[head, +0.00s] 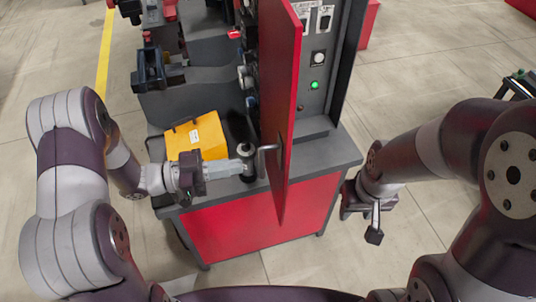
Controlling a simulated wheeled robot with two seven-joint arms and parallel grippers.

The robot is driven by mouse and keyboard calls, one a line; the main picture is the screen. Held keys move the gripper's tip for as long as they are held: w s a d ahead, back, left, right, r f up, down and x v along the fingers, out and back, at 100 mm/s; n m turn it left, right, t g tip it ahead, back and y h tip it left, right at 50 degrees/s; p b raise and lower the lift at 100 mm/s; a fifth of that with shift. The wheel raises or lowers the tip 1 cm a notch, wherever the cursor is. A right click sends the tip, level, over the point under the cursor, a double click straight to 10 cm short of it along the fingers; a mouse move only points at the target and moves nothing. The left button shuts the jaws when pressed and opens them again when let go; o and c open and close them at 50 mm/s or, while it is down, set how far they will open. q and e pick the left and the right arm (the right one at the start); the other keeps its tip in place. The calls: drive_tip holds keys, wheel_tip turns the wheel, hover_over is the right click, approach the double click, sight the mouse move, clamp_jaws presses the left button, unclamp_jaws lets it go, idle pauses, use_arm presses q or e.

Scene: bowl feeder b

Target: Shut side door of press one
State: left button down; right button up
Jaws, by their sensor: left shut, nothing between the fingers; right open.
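The red side door (283,75) of the press stands open, seen nearly edge-on and jutting out towards me past the front of the machine. A grey bar handle (263,150) sits on its left face near the lower end. My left gripper (248,163) is shut and empty, with its fingertips just left of the handle; I cannot tell whether they touch it. My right gripper (374,232) is open and empty, low to the right of the press, clear of the door.
The grey and red press base (240,222) stands below the door. A yellow bin (205,138) lies on its top at left. A control panel (318,75) with a lit green button is right of the door. The tiled floor (420,70) at right is mostly clear.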

sight(283, 159)
use_arm(q)
drive_tip(key=d+p, duration=0.1)
drive_tip(key=d, duration=0.1)
drive_tip(key=w+d+p, duration=0.1)
drive_tip(key=d, duration=0.2)
drive_tip(key=d+p, duration=0.1)
drive_tip(key=d, duration=0.2)
drive_tip(key=shift+w+d+r, duration=0.1)
drive_tip(key=shift+w+d, duration=0.05)
drive_tip(key=shift+w, duration=0.15)
drive_tip(key=shift+d, duration=0.2)
